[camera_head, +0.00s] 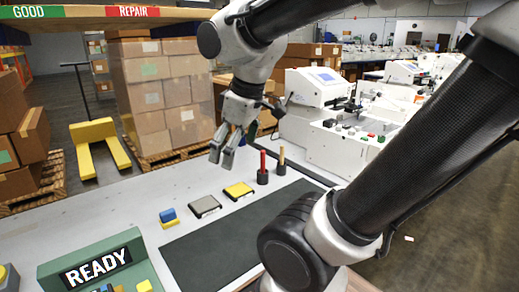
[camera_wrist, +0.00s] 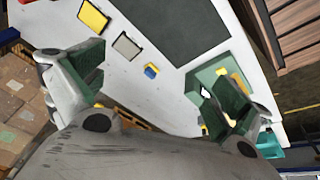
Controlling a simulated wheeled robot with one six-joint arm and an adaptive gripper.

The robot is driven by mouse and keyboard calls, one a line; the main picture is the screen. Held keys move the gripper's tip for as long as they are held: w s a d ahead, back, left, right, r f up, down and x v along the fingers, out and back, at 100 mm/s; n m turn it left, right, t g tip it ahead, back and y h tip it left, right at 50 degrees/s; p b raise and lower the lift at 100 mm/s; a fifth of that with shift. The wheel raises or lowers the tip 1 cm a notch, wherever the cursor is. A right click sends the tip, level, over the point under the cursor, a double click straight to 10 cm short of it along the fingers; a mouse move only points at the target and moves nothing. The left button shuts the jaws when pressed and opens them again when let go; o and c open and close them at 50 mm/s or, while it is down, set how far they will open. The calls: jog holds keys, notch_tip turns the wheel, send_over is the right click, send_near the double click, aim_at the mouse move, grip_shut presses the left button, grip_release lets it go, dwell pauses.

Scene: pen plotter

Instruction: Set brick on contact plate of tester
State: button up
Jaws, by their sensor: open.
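A small blue-and-yellow block (camera_head: 168,216), which looks like the brick, lies on the white bench left of the dark mat. It also shows in the wrist view (camera_wrist: 151,71), between my spread fingers in the picture. A green unit with a READY sign (camera_head: 95,267), perhaps the tester, stands at the front left. It shows at the right in the wrist view (camera_wrist: 203,80), partly hidden by my finger. I cannot tell which part is its contact plate. My gripper (camera_head: 221,158) is open and empty, above the bench's back edge, apart from the block.
A grey pad (camera_head: 205,206) and a yellow pad (camera_head: 238,191) lie right of the block. A red-handled tool (camera_head: 263,168) and a wooden-handled one (camera_head: 281,161) stand in dark holders behind the dark mat (camera_head: 215,248). A shelf with GOOD and REPAIR labels (camera_head: 90,13) hangs at upper left.

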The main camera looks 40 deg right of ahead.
jog(key=s+d+m, duration=0.4)
jog(key=m, duration=0.2)
jog(key=shift+s+d+t+h, duration=0.15)
jog(key=shift+s+t+h, duration=0.15)
